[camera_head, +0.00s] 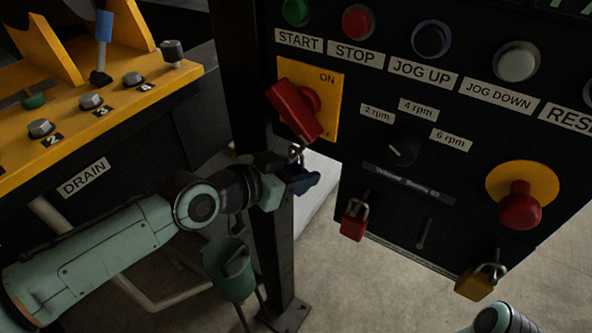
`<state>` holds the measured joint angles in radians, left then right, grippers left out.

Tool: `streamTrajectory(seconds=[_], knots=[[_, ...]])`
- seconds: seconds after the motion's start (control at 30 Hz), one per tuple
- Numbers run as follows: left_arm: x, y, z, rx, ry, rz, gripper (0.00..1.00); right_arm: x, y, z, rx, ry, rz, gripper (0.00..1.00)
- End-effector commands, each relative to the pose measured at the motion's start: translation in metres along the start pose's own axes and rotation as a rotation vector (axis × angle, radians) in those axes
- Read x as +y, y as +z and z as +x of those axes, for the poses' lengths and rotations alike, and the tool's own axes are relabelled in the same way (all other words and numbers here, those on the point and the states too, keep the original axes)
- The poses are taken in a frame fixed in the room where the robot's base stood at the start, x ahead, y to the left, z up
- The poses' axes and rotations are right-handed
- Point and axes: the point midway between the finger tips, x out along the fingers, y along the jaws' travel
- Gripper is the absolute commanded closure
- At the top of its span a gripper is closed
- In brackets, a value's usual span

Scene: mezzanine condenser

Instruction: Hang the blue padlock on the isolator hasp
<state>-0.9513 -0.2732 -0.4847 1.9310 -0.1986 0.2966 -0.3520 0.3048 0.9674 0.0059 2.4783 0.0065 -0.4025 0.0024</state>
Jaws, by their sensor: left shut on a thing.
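The blue padlock (301,181) is in my left gripper (282,183), which is shut on its body. Its metal shackle points up, just under the lower end of the red isolator handle (292,110). The handle lies slanted across a yellow plate (329,78) marked ON. The hasp is too small and dark to make out, and I cannot tell whether the shackle touches or passes through it. A part of my right arm shows at the bottom right edge; its gripper is out of the picture.
A red padlock (353,222) and a yellow padlock (476,283) hang along the panel's lower edge. A red stop button (519,207) sticks out at the right. A dark post (274,240) stands below my gripper. A yellow valve bench (110,95) is at the left.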

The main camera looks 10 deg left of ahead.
Motion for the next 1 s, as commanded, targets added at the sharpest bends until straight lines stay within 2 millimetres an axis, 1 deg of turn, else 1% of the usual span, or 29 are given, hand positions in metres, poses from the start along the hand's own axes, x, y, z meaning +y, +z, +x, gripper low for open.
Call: streamTrajectory(seconds=[0.33, 0.37, 0.4, 0.43, 0.77, 0.87, 0.97, 1.0], knots=[[0.000, 0.000, 0.000, 0.001, 0.000, 0.000, 0.83, 0.000, 0.000, 0.000, 0.000, 0.000, 0.000, 0.49], [0.000, 0.000, 0.000, 0.001, 0.000, 0.000, 0.42, 0.000, 0.000, 0.000, 0.000, 0.000, 0.000, 0.49], [0.000, 0.000, 0.000, 0.001, 0.000, 0.000, 0.29, 0.000, 0.000, 0.000, 0.000, 0.000, 0.000, 0.49], [0.000, 0.000, 0.000, 0.001, 0.000, 0.000, 0.20, 0.000, 0.000, 0.000, 0.000, 0.000, 0.000, 0.49], [0.000, 0.000, -0.002, 0.000, 0.000, -0.001, 0.19, 0.000, 0.000, 0.000, -0.001, 0.000, 0.000, 0.49], [-0.001, 0.000, -0.011, 0.002, -0.002, -0.003, 0.19, 0.000, 0.001, -0.001, -0.002, 0.000, 0.000, 0.49], [-0.002, -0.001, -0.028, 0.003, -0.004, -0.003, 0.19, 0.000, 0.001, -0.002, -0.004, 0.001, 0.000, 0.49], [-0.002, -0.001, -0.036, 0.005, -0.004, -0.003, 0.19, 0.000, 0.002, -0.002, -0.005, 0.001, 0.000, 0.49]])
